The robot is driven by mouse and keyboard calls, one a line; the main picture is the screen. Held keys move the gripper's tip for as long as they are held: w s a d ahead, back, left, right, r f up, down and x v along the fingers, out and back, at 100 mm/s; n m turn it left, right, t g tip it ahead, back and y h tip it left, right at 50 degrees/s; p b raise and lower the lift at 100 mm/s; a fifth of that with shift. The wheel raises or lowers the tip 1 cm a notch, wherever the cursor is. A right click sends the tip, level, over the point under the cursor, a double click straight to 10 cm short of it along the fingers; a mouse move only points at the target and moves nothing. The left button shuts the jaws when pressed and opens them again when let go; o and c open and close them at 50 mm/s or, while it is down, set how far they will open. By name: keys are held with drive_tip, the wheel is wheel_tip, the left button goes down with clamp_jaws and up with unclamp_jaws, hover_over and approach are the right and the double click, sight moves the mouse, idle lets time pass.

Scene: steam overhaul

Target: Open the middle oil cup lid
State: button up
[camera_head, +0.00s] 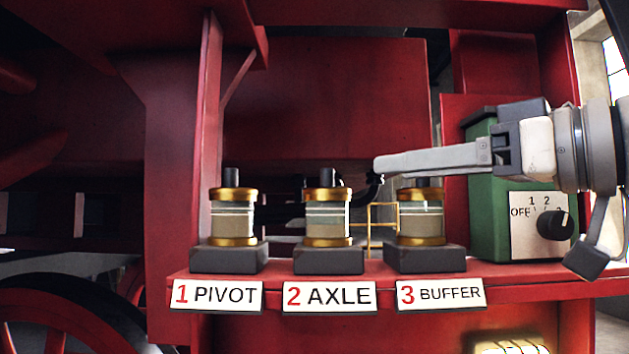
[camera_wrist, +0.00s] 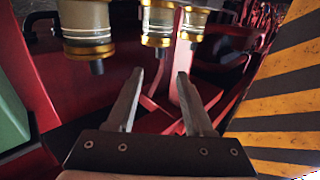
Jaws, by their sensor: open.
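The middle oil cup (camera_head: 327,215), above the "2 AXLE" plate (camera_head: 329,297), is a glass cup with gold bands. Its gold lid (camera_head: 327,194) sits level on top and bears a black knob (camera_head: 326,177). In the wrist view, which appears inverted, the middle cup (camera_wrist: 157,22) is partly cut off by the top edge. My gripper (camera_head: 378,166) comes in from the right at about knob height, its tips right of the middle knob and apart from it. In the wrist view the two fingers (camera_wrist: 160,74) are spread with nothing between them.
The "1 PIVOT" cup (camera_head: 234,217) stands left and the "3 BUFFER" cup (camera_head: 421,220) right, below my fingers. All stand on a red ledge (camera_head: 540,290). A green box (camera_head: 487,225) with a dial (camera_head: 553,226) is at right. A striped panel (camera_wrist: 283,95) shows in the wrist view.

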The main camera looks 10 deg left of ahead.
sight(322, 176)
drive_tip(key=p+x, duration=0.2)
drive_tip(key=x, duration=1.3)
clamp_jaws()
